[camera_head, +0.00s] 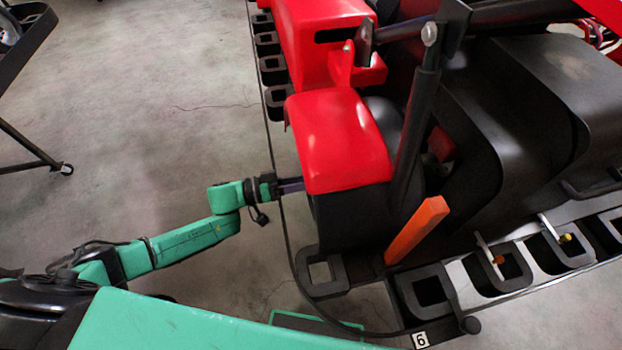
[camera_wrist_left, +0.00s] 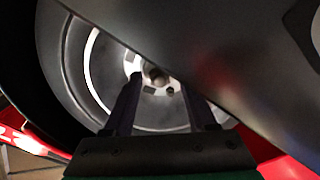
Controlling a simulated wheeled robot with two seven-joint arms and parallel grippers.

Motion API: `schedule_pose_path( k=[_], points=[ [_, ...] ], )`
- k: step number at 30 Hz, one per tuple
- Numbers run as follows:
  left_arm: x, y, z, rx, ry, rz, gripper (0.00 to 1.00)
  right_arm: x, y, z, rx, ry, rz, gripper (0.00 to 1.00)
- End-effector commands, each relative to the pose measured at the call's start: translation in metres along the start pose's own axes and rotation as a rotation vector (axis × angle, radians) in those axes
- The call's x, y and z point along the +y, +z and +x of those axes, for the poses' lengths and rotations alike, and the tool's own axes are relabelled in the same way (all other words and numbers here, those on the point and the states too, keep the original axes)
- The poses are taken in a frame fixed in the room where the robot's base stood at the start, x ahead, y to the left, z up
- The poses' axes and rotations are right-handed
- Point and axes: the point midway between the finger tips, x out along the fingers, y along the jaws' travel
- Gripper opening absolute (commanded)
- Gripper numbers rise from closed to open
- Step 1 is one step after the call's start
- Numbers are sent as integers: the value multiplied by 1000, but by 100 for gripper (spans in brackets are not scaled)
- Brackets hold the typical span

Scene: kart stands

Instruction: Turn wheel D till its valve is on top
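A black-tyred wheel (camera_head: 345,218) sits under the red front bodywork (camera_head: 340,140) of a kart. I see no letter D on it. The left wrist view shows its pale rim (camera_wrist_left: 85,60) and the hub (camera_wrist_left: 157,78) with a central bolt. A dark panel (camera_wrist_left: 220,50) crosses in front and hides the upper right of the rim. I cannot make out the valve. My left gripper (camera_head: 292,186) is at the wheel's left side, partly beneath the red bodywork's edge. In the left wrist view its two fingers (camera_wrist_left: 160,88) are apart, facing the hub, with nothing visibly held.
The kart rests over a black slotted stand frame (camera_head: 400,300) with a label "6" (camera_head: 420,340). An orange block (camera_head: 416,230) leans beside the wheel. A dark cart (camera_head: 25,45) stands at far left. The grey floor between is clear.

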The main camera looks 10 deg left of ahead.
Motion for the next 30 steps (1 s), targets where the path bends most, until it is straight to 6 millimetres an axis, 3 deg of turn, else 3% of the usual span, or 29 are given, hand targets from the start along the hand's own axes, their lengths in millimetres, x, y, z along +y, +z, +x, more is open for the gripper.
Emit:
schedule_pose_path(
  k=[13,17,20,30],
  points=[
    [0,0,-1,0,0,1,59,0,0,0,0,0,0,71],
    [-1,2,-10,-2,-2,1,59,0,0,3,0,0,0,71],
    [-2,3,-28,-3,-3,2,59,0,1,8,0,0,0,71],
    [-3,4,-116,-5,-4,-1,59,-1,2,28,0,-1,0,71]
  ],
)
